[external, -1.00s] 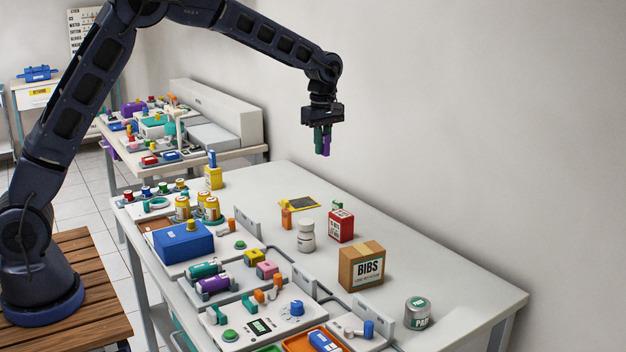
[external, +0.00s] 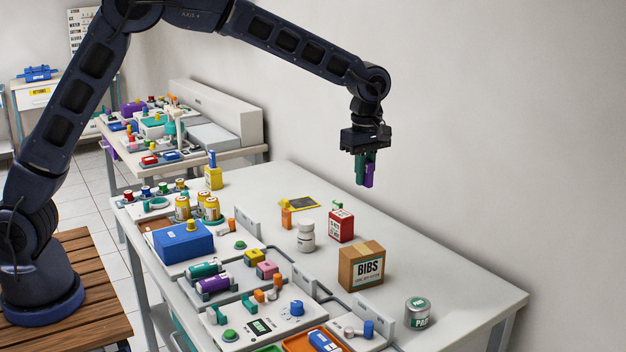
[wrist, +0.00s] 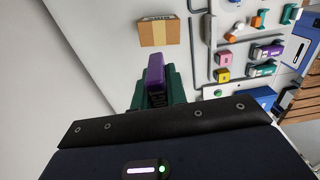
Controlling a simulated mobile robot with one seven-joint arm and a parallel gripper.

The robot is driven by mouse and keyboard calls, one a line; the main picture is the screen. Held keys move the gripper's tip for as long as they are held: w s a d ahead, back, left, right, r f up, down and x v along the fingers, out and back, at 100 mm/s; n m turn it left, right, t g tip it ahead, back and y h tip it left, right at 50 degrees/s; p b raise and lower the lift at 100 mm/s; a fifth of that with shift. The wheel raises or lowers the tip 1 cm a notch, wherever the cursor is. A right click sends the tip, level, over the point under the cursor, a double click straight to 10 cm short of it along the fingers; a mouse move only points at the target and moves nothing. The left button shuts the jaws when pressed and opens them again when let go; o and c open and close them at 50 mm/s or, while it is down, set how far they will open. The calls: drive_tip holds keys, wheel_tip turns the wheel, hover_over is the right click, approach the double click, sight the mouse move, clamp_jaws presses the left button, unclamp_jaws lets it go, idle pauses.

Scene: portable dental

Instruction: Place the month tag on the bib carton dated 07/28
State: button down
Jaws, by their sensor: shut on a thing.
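My gripper (external: 365,170) is shut on a purple tag (external: 369,175) and holds it in the air above the back of the table. The purple tag also shows in the wrist view (wrist: 155,72), between the green fingers, with partly hidden lettering on it. The bib carton (external: 361,266) is a brown box marked BIBS, standing on the table below and in front of my gripper. Its top with a tape strip shows in the wrist view (wrist: 159,33), apart from the tag. The carton's date is too small to read.
A red box (external: 341,225) and a white bottle (external: 306,236) stand left of the carton. A grey PAD tin (external: 417,312) stands to its right. Trays with a blue box (external: 183,242) and small parts fill the table's front side. The back strip along the wall is clear.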

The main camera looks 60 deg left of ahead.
sight(361, 248)
wheel_tip(361, 248, down, 16)
drive_tip(key=shift+f, duration=0.2)
idle(0.4)
drive_tip(key=shift+f, duration=0.15)
drive_tip(key=c, duration=1.4)
unclamp_jaws()
